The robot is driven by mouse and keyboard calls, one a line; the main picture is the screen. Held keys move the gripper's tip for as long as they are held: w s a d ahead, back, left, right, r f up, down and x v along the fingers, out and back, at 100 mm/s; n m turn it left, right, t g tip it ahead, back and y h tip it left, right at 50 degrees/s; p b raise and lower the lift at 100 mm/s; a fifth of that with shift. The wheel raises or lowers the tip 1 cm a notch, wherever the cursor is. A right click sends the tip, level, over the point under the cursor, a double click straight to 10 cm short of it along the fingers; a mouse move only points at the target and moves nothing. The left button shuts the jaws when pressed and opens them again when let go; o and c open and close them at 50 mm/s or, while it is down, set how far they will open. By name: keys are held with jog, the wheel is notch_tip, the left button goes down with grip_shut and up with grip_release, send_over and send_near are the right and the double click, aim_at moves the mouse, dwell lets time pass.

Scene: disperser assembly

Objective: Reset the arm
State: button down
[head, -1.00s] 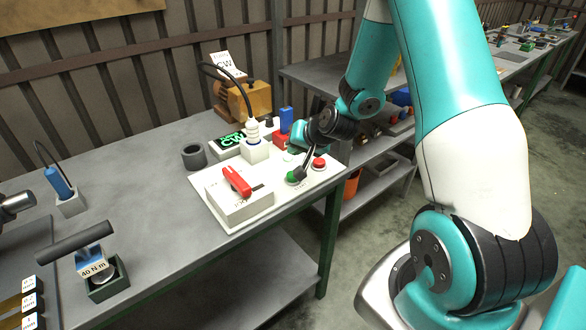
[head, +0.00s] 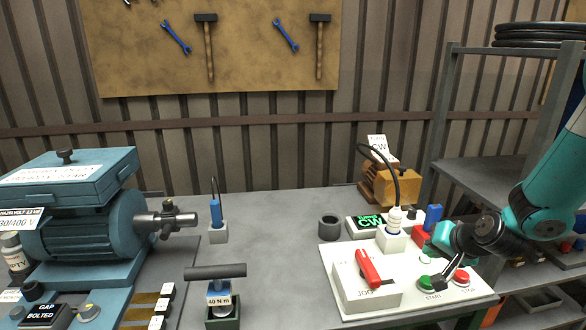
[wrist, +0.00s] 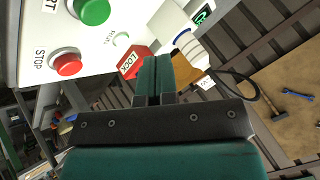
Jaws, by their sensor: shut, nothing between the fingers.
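My arm comes in from the right in the head view. My gripper (head: 447,283) is just above the white control panel (head: 331,256), near the green START button (head: 427,282) and the red STOP button (head: 461,277). In the wrist view my gripper (wrist: 155,62) is shut, its two teal fingers together and empty. The wrist view also shows the green button (wrist: 95,10), the red STOP button (wrist: 67,64) and a red LOCK block (wrist: 133,63). I cannot tell whether the fingertips touch the panel.
A red switch handle (head: 368,267) and a white cable plug (head: 394,219) stand on the panel. A blue motor (head: 85,225) is at the left. A torque tool (head: 215,272) and a dark ring (head: 329,227) stand on the table. A metal shelf (head: 470,165) is at the right.

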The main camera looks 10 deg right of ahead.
jog(key=s+a+r+n+g+y, duration=0.25)
jog(key=s+a+r, duration=0.2)
jog(key=a, duration=0.35)
jog(key=s+a+r+n+g+y, duration=0.1)
jog(key=s+a+r+n, duration=0.3)
jog(key=a, duration=0.3)
jog(key=s+a+r+n+g, duration=0.2)
jog(key=s+a+r+n, duration=0.1)
jog(key=s, duration=0.6)
jog(key=s+a+r+n+g+h, duration=0.1)
jog(key=s+a+r+n+g, duration=0.2)
jog(key=s, duration=0.7)
notch_tip(320, 180, up, 2)
jog(key=shift+s+a+r+n, duration=0.1)
jog(key=shift+s+a+n, duration=0.05)
jog(key=shift+a+n, duration=0.45)
